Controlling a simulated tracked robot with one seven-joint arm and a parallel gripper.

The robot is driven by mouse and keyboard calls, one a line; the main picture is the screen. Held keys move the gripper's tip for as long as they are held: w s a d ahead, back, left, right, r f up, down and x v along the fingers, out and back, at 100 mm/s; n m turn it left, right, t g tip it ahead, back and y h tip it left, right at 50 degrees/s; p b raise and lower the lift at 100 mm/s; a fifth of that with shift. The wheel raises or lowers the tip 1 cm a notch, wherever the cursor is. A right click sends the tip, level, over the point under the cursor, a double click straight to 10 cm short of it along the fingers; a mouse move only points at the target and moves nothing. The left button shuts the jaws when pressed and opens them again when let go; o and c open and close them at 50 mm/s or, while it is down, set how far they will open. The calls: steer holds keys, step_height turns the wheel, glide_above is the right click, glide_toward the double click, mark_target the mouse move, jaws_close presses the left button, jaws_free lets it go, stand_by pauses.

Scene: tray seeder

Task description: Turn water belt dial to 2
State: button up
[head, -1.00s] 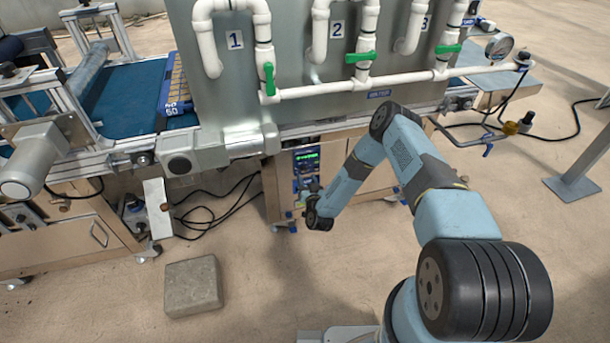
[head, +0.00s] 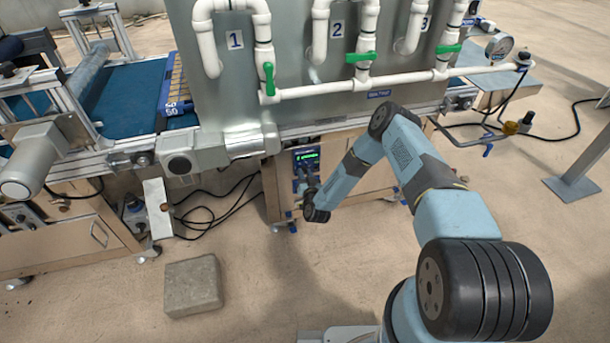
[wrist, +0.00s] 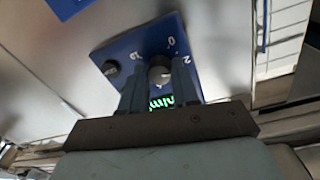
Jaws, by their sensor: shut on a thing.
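The water belt dial (wrist: 159,75) is a small grey knob on a blue panel (wrist: 120,51), seen tilted and nearly upside down in the wrist view. My gripper (wrist: 160,72) is shut on the knob, with one dark finger on each side of it. Printed marks show around the knob, with a 2 and a 0 readable. I cannot tell clearly which mark the knob points to. In the head view the control panel (head: 307,156) shows a lit green display. The dial and my fingertips are too small and partly hidden there to make out.
Above the panel stands the grey machine with white pipes (head: 310,92) and green valve handles (head: 268,78). A dark second knob (wrist: 111,68) sits beside the dial. A stone block (head: 192,286) and black cables (head: 215,212) lie on the floor at left.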

jaws_close()
steer(key=shift+d+m, duration=0.1)
steer(key=shift+m, duration=0.6)
steer(key=o, duration=0.6)
jaws_free()
steer(key=v, duration=1.3)
steer(key=shift+s+d, duration=0.1)
steer(key=shift+s, duration=0.25)
